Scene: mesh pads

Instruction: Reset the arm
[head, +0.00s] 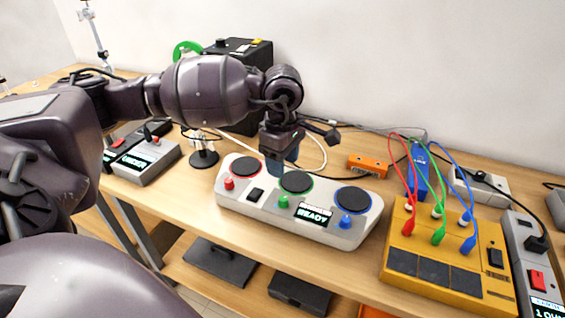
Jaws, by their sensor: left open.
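My left arm reaches in from the left across the table. My left gripper (281,168) points down and is open, with nothing seen between its fingers. It is over the back edge of a white control panel (235,208), between the red-ringed pad (245,166) and the green-ringed pad (296,183). Whether it touches the panel cannot be told. A blue-ringed pad (353,200) is on the panel's right side. The panel's small display (314,215) reads "READY". My right gripper is not in view.
A yellow box (446,255) with red, green and blue cables stands at the right. An orange block (367,165) and a blue box (419,172) are behind. A grey device (147,160) is at the left, and a power strip (537,262) lies at the right edge.

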